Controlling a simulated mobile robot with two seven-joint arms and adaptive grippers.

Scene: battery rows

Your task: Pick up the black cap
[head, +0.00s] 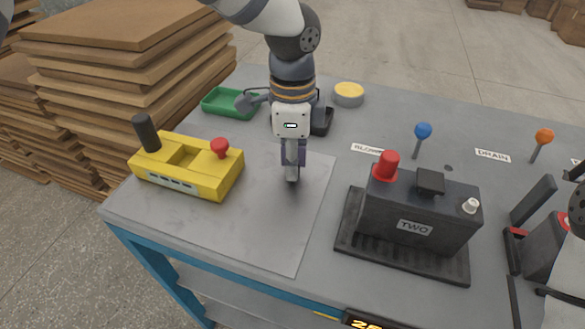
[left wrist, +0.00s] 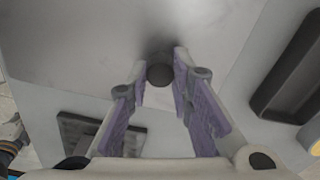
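My left gripper (head: 292,176) points down over the light grey mat on the table, its tips close to the mat. In the left wrist view the left gripper (left wrist: 161,62) has its two purple-padded fingers drawn together on a small dark round thing, which looks like the black cap (left wrist: 160,75). It fills the gap between the fingertips, and a soft shadow lies beyond it. My right gripper is not in view.
A yellow box (head: 187,177) with black and red knobs stands left of the mat (head: 235,230). Battery TWO (head: 418,220) stands on a ribbed base to the right. Behind are a green tray (head: 228,102), a black tray (head: 321,121) and a yellow-topped tin (head: 348,94).

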